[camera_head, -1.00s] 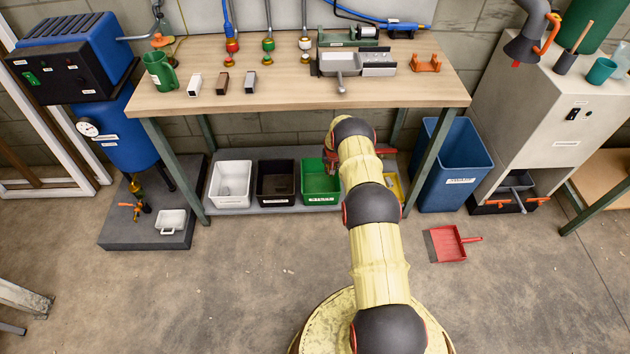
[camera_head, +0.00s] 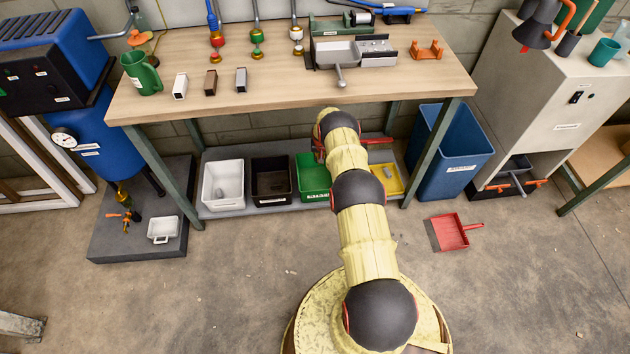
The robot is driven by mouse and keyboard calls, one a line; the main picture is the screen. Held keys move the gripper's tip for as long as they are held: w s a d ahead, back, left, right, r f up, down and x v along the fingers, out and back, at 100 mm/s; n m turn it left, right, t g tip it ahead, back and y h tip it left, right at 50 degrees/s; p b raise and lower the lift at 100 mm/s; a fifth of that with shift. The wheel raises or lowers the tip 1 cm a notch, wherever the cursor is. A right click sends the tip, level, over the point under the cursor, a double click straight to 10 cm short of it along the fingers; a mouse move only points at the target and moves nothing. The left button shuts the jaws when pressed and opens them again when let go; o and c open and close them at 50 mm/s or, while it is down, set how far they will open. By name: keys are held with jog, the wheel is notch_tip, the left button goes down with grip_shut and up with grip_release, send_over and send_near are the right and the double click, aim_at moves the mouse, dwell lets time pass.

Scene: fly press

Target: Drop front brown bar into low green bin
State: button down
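The brown bar (camera_head: 211,83) lies on the wooden workbench (camera_head: 290,100), between a white bar (camera_head: 180,86) and a grey bar (camera_head: 241,79). The low green bin (camera_head: 314,178) stands on the shelf under the bench, partly hidden by my arm. My arm reaches up the picture to the bench's front edge, in front of the shelf. My gripper is hidden behind the arm, so its fingers and any hold do not show.
A white bin (camera_head: 222,185), a black bin (camera_head: 271,181) and a yellow bin (camera_head: 388,180) share the shelf. A green jug (camera_head: 141,73) stands at the bench's left end. A blue waste bin (camera_head: 455,155) is right of the shelf. A red dustpan (camera_head: 450,232) lies on the floor.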

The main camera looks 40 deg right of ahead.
jog(key=shift+f+b, duration=0.65)
jog(key=shift+f, duration=0.95)
jog(key=c, duration=1.6)
grip_release()
jog(key=shift+c, duration=0.2)
jog(key=shift+o, duration=0.3)
jog(key=shift+s+r, duration=0.1)
jog(key=shift+r, duration=0.05)
jog(key=v, duration=0.7)
jog(key=shift+a, duration=0.1)
